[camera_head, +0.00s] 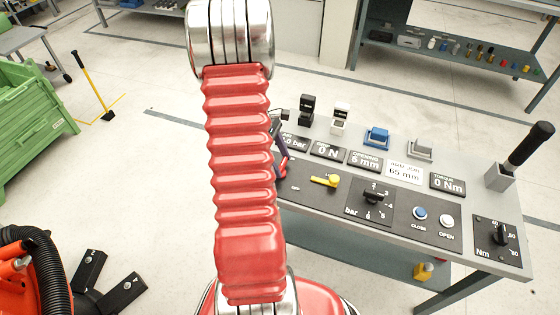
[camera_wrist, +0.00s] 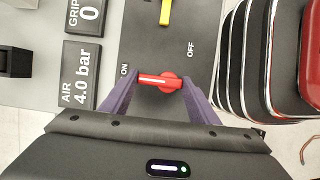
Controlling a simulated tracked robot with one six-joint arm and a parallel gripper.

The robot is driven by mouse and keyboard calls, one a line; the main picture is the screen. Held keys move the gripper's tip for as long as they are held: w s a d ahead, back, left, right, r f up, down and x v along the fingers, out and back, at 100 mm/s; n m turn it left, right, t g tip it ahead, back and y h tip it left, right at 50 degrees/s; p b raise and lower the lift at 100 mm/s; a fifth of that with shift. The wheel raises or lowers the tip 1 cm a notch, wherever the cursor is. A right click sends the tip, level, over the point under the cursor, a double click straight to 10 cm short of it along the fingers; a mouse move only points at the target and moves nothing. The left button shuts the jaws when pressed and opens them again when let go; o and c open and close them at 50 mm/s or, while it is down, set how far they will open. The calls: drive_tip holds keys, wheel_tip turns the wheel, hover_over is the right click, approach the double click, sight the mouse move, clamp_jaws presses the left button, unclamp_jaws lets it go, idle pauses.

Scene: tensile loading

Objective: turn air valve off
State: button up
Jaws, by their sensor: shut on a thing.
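The air valve's red handle (camera_wrist: 158,81) sits on the dark panel in the wrist view, between the printed ON and OFF labels. Its round hub is at the right and its lever points left, toward the ON side. My gripper (camera_wrist: 162,80) is shut on it, with one purple finger at each end. In the head view my gripper (camera_head: 279,145) is mostly hidden behind my red arm sleeve. The air display (camera_wrist: 82,77) reads 4.0 bar.
A yellow lever (camera_head: 325,180) lies beside the valve on the panel. The bench (camera_head: 480,172) also carries a pressure knob (camera_head: 374,197), CLOSE (camera_head: 420,213) and OPEN (camera_head: 447,221) buttons, a torque knob (camera_head: 494,232) and a black-handled tool (camera_head: 530,145) at the right.

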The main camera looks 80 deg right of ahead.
drive_tip(key=shift+m, duration=0.5)
drive_tip(key=m+y, duration=0.1)
drive_tip(key=m, duration=0.2)
drive_tip(key=shift+s+d+m+t+y, duration=0.1)
drive_tip(key=shift+s+m+t+y, duration=0.2)
drive_tip(key=shift+s+y, duration=0.1)
drive_tip(key=m, duration=0.3)
drive_tip(key=m+t+y, duration=0.1)
drive_tip(key=shift+s, duration=0.25)
drive_tip(key=m, duration=0.1)
drive_tip(key=m+t, duration=0.1)
drive_tip(key=m, duration=0.1)
drive_tip(key=m+y, duration=0.1)
drive_tip(key=m, duration=0.1)
drive_tip(key=shift+s+a+t, duration=0.25)
drive_tip(key=shift+s+t, duration=0.05)
drive_tip(key=shift+t, duration=0.1)
drive_tip(key=shift+s+a+m+t, duration=0.15)
drive_tip(key=shift+m+t, duration=0.25)
drive_tip(key=shift+m, duration=0.75)
drive_tip(key=shift+a+m+t, duration=0.15)
drive_tip(key=shift+m+t, duration=0.25)
drive_tip(key=shift+m, duration=0.75)
drive_tip(key=o, duration=1)
drive_tip(key=shift+o, duration=0.2)
drive_tip(key=v, duration=1.3)
drive_tip(key=shift+d+r, duration=0.25)
drive_tip(key=shift+r, duration=0.05)
